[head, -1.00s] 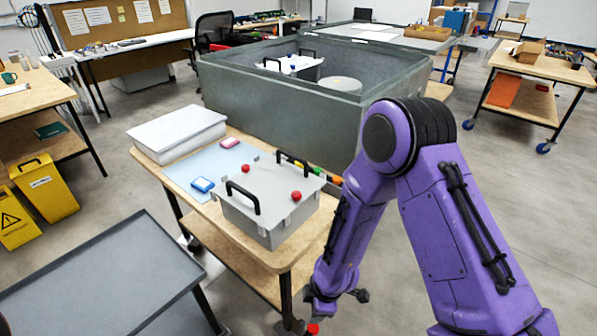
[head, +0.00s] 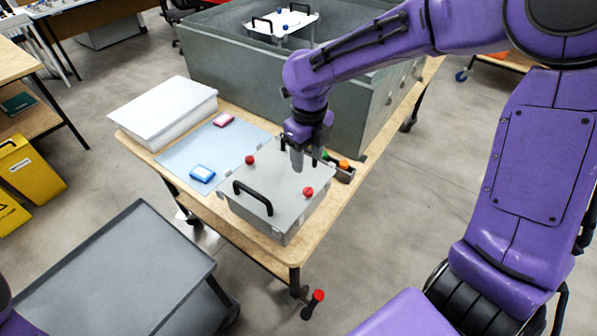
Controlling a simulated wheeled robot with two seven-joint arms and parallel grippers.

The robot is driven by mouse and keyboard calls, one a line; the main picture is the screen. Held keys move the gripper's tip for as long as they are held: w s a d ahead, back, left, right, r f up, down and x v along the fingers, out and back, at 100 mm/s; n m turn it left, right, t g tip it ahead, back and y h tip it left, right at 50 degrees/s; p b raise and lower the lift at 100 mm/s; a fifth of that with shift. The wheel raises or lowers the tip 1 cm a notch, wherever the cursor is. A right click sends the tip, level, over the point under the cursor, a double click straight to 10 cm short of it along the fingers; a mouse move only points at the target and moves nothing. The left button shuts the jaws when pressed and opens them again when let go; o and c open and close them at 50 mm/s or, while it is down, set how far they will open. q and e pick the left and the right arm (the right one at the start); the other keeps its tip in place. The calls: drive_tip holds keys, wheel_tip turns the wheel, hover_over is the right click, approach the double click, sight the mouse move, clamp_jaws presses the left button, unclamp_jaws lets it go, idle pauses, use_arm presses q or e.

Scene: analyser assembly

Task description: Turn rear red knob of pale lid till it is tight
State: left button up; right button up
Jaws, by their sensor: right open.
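The pale grey lid (head: 275,187) covers a box on the wooden table. It carries two red knobs and two black handles. The rear red knob (head: 250,160) stands at the lid's far left. The front red knob (head: 308,192) stands at its near right. The near handle (head: 252,198) is in plain view; the far handle is mostly hidden behind my gripper. My right gripper (head: 297,162) points down above the lid's far part, to the right of the rear knob and apart from it. It is open and nothing shows in it. My left gripper is out of view.
A blue box (head: 202,174) and a pink box (head: 223,120) lie on a light blue mat (head: 180,153) left of the lid. A white case (head: 165,112) stands at the table's far left. A small dark tray (head: 340,172) lies right of the lid, before the large grey tank (head: 225,65).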

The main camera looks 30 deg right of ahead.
hover_over(309, 190)
drive_tip(key=f, duration=0.4)
drive_tip(key=shift+s+f, duration=0.35)
drive_tip(key=shift+s, duration=0.05)
drive_tip(key=f, duration=0.2)
drive_tip(key=w+f, duration=0.1)
drive_tip(key=f, duration=0.2)
drive_tip(key=shift+w+f, duration=0.1)
drive_tip(key=shift+w, duration=0.05)
drive_tip(key=shift+s, duration=0.4)
drive_tip(key=shift+w, duration=0.15)
clamp_jaws()
